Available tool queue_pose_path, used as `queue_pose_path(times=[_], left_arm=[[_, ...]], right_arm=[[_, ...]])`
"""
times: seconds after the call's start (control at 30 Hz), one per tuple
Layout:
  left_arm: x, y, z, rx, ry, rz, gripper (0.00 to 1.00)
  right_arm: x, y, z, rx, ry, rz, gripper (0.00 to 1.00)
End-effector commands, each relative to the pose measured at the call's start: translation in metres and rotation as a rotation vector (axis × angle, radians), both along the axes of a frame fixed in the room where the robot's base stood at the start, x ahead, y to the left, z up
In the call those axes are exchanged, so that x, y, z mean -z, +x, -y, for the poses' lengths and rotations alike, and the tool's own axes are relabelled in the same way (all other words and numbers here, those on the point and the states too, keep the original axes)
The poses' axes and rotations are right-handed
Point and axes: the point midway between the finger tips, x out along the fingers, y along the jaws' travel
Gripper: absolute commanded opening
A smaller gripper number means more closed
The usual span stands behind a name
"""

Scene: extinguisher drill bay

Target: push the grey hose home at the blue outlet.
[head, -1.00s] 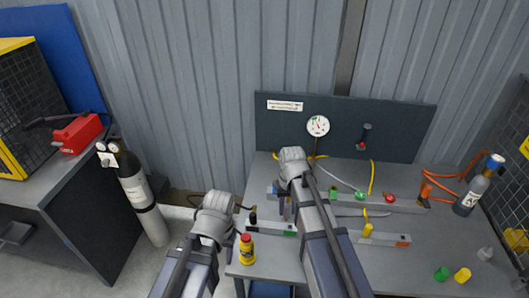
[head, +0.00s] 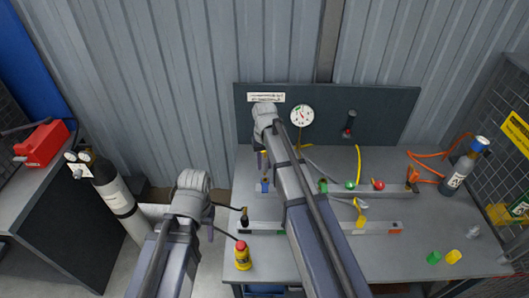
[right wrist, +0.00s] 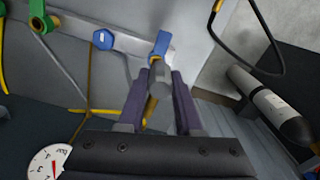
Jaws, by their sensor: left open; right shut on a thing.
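The blue outlet is at the left end of the rear rail in the head view, where a blue collar (head: 264,187) shows beside my right arm. The right wrist view shows the blue collar (right wrist: 161,43) and a blue hexagonal knob (right wrist: 102,39) on the rail. My right gripper (right wrist: 160,77) is shut on a grey hose end (right wrist: 158,68) right at the collar. I cannot tell whether it is fully seated. The rest of the grey hose (head: 322,168) runs behind my right arm. My left gripper (head: 211,226) is open and empty, left of the bench.
A yellow bottle (head: 242,257) stands at the bench's front left, near a black hose end (head: 244,216). A front rail (head: 378,228) crosses the bench. Green (head: 350,184) and red (head: 379,184) knobs sit along the rear rail.

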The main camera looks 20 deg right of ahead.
Motion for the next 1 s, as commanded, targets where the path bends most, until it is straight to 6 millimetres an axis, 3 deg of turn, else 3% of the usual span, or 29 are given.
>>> queue_pose_path(times=[0.03, 0.1, 1.0], left_arm=[[-0.009, 0.0, 0.0, 0.0, 0.0, 0.0, 0.5], [-0.009, 0.0, 0.0, 0.0, 0.0, 0.0, 0.5], [0.033, 0.0, 0.0, -0.001, 0.0, 0.0, 0.5]], right_arm=[[-0.009, 0.017, 0.005, 0.004, 0.0, 0.0, 0.0], [-0.009, 0.021, 0.007, 0.006, 0.0, 0.0, 0.0], [0.033, 0.018, 0.006, 0.005, 0.0, 0.0, 0.0]])
